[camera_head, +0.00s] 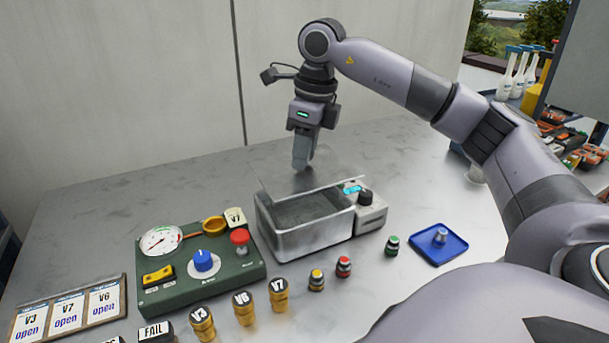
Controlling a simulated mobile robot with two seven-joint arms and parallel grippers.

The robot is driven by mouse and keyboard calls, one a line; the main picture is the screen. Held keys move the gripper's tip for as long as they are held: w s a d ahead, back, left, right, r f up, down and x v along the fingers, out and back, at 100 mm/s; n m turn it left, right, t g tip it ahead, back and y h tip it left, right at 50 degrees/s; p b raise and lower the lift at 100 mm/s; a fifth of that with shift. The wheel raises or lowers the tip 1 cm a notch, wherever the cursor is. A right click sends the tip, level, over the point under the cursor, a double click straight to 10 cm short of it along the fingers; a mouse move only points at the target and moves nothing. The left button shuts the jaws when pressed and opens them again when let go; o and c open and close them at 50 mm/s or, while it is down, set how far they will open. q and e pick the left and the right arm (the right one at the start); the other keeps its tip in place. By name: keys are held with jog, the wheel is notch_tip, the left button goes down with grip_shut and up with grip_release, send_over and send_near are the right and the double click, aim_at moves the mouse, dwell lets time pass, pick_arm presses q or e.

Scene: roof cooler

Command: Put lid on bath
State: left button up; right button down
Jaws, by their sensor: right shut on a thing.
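The bath (318,238) is a grey metal open-topped box on the grey table, left of its control unit. My right gripper (301,166) points down above the bath's back part and is shut on the lid (318,180), a thin, see-through grey sheet. The lid is over the rear of the bath and looks tilted. Its left edge stands out past the bath's back left corner. The bath's front part shows open. I cannot tell whether the lid touches the rim. My left gripper is out of view.
The control unit (371,216) with a black knob adjoins the bath's right side. A green gauge panel (215,270) stands close on the left. Several small knobbed fittings stand in front. A blue tray (425,254) holding a metal piece lies right. The table behind is clear.

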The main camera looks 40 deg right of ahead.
aim_at(304, 177)
jog(key=shift+f, duration=2.3)
jog(key=shift+f+b, duration=0.45)
jog(key=shift+f, duration=0.2)
jog(key=c, duration=0.9)
grip_release()
jog(key=shift+r, duration=0.15)
jog(key=r, duration=0.4)
jog(key=s+r+p, duration=0.1)
jog(key=r, duration=0.8)
jog(key=shift+s+d, duration=0.3)
jog(key=shift+d, duration=0.1)
jog(key=shift+f, duration=0.1)
